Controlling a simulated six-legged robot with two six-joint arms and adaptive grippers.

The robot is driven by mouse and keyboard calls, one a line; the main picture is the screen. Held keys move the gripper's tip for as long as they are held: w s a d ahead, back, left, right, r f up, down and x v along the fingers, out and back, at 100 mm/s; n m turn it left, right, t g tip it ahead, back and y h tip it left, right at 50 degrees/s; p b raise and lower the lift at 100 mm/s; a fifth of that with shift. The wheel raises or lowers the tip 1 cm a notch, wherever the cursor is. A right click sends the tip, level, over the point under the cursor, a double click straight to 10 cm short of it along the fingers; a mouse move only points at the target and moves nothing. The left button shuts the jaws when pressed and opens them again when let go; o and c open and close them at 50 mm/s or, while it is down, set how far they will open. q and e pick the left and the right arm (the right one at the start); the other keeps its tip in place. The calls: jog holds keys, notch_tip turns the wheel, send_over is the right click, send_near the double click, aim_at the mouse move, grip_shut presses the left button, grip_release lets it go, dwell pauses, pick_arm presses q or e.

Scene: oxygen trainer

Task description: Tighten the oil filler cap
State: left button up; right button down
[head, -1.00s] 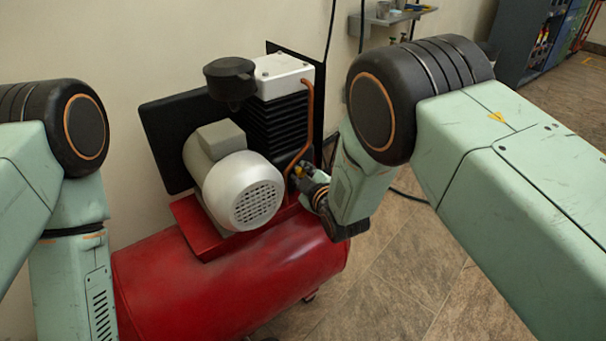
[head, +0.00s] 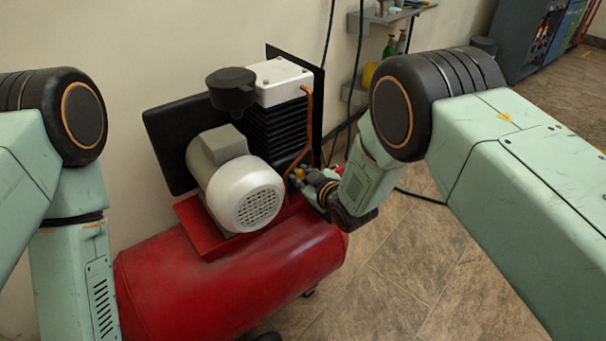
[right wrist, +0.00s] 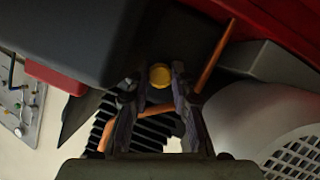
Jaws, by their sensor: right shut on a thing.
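The oil filler cap (right wrist: 159,75) shows as a small round yellow cap in the right wrist view, between the two fingertips of my right gripper (right wrist: 160,84). The gripper is shut on it. In the head view, my right gripper (head: 312,182) reaches in from the right to the low right side of the compressor's black finned pump (head: 278,126). The cap is hard to make out there, among small parts and the fingers. My left arm comes in at the left edge, but its gripper is out of view.
The red tank (head: 225,285) lies under the pump and the white motor (head: 247,195). A copper pipe (head: 309,120) runs down close to my right gripper. A black filter housing (head: 231,88) sits at the top left of the pump. The floor at right is clear.

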jog(key=c, duration=1.1)
grip_release()
jog(key=shift+c, duration=0.2)
jog(key=v, duration=1.2)
jog(key=shift+s+d+f, duration=0.1)
